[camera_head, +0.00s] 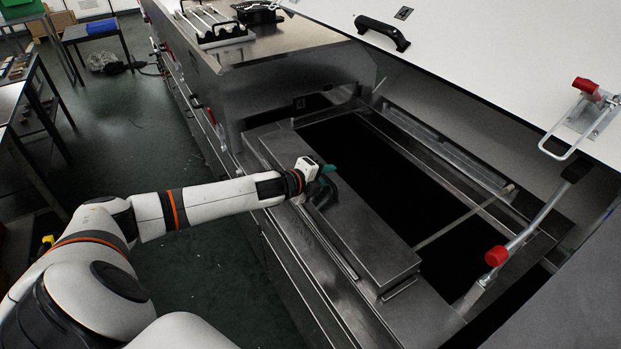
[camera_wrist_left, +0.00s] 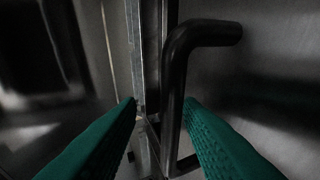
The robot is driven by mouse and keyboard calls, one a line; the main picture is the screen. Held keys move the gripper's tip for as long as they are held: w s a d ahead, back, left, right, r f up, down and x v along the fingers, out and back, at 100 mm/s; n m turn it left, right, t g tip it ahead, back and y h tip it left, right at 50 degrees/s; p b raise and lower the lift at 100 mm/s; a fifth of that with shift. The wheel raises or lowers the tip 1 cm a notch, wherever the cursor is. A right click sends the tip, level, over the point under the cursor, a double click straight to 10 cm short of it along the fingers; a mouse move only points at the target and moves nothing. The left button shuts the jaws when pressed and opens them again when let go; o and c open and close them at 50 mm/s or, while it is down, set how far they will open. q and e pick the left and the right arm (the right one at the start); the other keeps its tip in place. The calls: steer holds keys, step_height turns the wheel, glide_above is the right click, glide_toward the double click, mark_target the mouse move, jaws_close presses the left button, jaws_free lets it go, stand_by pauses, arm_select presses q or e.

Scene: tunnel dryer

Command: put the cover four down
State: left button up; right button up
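A large white cover (camera_head: 480,55) stands raised over the dryer's dark opening at the right of the head view. It has a black handle (camera_head: 382,32) and a red-tipped latch (camera_head: 586,88). My left gripper (camera_head: 328,172) is above the steel box along the near side of the opening, beside a dark handle there. In the left wrist view my green fingers (camera_wrist_left: 163,104) are apart, with a dark bent bar handle (camera_wrist_left: 176,85) between them. Whether either finger touches it is unclear. My right gripper is not in view.
The long steel box (camera_head: 370,235) borders the dark opening (camera_head: 385,175). A red-knobbed lever (camera_head: 497,256) stands near the right end of the opening. A closed steel section (camera_head: 285,80) lies beyond. Tables stand across the green floor at left.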

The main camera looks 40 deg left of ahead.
arm_select(q)
steer(key=b+v, duration=0.2)
steer(key=v, duration=1)
